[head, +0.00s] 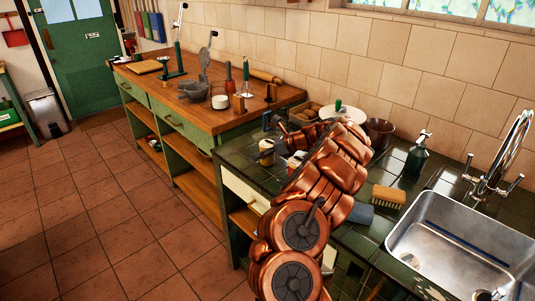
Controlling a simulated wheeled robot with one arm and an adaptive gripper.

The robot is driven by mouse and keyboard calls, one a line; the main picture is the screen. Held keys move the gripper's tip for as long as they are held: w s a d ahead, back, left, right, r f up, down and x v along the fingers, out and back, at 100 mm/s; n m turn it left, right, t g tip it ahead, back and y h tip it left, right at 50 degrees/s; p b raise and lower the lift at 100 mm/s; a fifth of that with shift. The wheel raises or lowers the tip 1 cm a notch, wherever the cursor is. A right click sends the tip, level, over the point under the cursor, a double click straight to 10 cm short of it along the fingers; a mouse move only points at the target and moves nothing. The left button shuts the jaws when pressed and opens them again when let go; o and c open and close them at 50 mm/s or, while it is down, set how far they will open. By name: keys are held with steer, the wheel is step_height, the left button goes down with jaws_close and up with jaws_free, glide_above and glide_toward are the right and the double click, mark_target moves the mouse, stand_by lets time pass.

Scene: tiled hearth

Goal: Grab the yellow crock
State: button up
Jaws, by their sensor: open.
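A small yellow crock (266,147) stands near the back left of the dark green tiled counter. My copper-coloured arm reaches across the counter from the front. My gripper (274,132) is dark and small in the head view, just beside and above the crock. Its jaws are open and nothing shows held in them. I cannot tell from this view whether a finger touches the crock. My arm hides part of the counter to the right of the crock.
A sink (465,255) with a tall tap is at the right. A green soap bottle (417,160), a scrubbing brush (388,197), a brown pot (379,133) and a white plate (343,114) stand on the counter. A wooden worktop (215,118) with several utensils is at the left. The floor there is clear.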

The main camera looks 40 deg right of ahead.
steer(key=c, duration=1.4)
steer(key=shift+r, duration=0.1)
steer(key=shift+c, duration=0.2)
